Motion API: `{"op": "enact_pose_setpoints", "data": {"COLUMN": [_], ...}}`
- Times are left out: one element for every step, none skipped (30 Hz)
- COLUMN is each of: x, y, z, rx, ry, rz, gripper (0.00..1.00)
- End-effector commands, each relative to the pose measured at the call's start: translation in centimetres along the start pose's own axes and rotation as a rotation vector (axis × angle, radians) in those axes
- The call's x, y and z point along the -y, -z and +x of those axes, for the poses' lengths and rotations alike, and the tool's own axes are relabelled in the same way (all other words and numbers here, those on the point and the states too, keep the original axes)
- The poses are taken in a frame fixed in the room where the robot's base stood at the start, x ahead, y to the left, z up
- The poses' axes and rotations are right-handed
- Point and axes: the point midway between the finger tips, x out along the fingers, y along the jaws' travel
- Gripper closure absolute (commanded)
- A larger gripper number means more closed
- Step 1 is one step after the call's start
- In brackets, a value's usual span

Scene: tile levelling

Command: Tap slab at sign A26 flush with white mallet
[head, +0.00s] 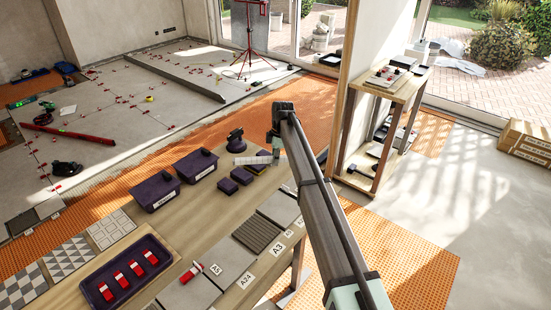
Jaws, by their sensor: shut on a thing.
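My arm reaches over the wooden bench, and my gripper (268,157) is at its far end, small and partly hidden by the wrist. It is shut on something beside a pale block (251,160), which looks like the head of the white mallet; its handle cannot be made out. Grey slabs lie in a row along the bench's near right edge, among them a plain slab (222,264) and a ribbed dark slab (256,233). Signs along that edge include A5 (215,269), A24 (246,280) and A3 (277,249). I cannot read A26 on any sign; my arm covers part of the row.
The bench holds a purple tray (127,274) with red pieces, two dark bins (155,192), small purple boxes (228,186), a dark round tool (236,141) and a red-and-white piece (191,272). A wooden shelf stand (390,88) is at right.

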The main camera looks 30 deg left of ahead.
Motion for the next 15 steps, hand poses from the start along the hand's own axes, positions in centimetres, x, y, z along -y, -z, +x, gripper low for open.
{"op": "enact_pose_setpoints", "data": {"x": [0.0, 0.0, 0.0, 0.0, 0.0, 0.0, 0.0, 0.0, 0.0, 0.0, 0.0, 0.1, 0.0, 0.0, 0.0], "y": [0.0, 0.0, -0.1, -0.1, -0.1, -0.1, -0.2, -0.2, -0.3, -0.3, -0.4, -0.4, -0.5, -0.5, -0.6], "z": [0.1, 0.3, 0.5, 0.6, 0.8, 1.2, 1.4, 1.7, 2.1, 2.5, 2.9, 3.3, 3.7, 4.1, 4.6], "rx": [0.000, 0.000, 0.000, 0.000, 0.000, 0.001, 0.001, 0.001, 0.001, 0.001, 0.001, 0.001, 0.001, 0.001, 0.001], "ry": [0.000, 0.000, 0.000, 0.000, 0.000, 0.000, 0.000, 0.000, 0.001, 0.001, 0.001, 0.001, 0.001, 0.000, 0.000], "rz": [-0.005, -0.006, -0.006, -0.005, -0.005, -0.005, -0.004, -0.004, -0.004, -0.004, -0.003, -0.003, -0.003, -0.003, -0.003], "gripper": [1.00, 1.00, 1.00, 1.00, 1.00, 1.00, 1.00, 1.00, 1.00, 1.00, 1.00, 1.00, 1.00, 1.00, 1.00]}}
